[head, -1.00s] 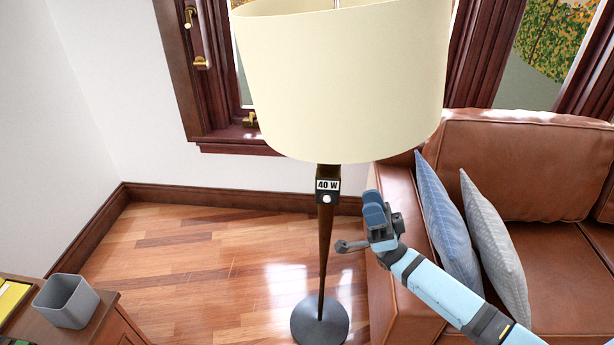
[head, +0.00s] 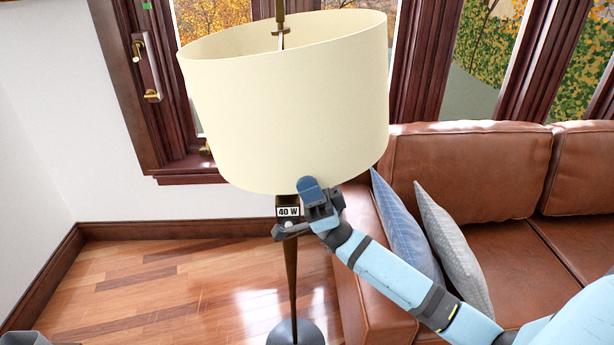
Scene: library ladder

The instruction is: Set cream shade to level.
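The cream shade (head: 285,110) is a wide drum on a floor lamp with a dark wooden stem (head: 291,270). It sits tilted, its right side higher than its left. A box marked "40 W" (head: 288,211) is on the stem just under the shade.
A brown leather sofa (head: 465,170) with a blue cushion (head: 407,230) and a grey cushion (head: 452,255) stands at the right. A dark-framed window (head: 425,75) is behind the lamp. The wooden floor (head: 150,285) to the left is clear.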

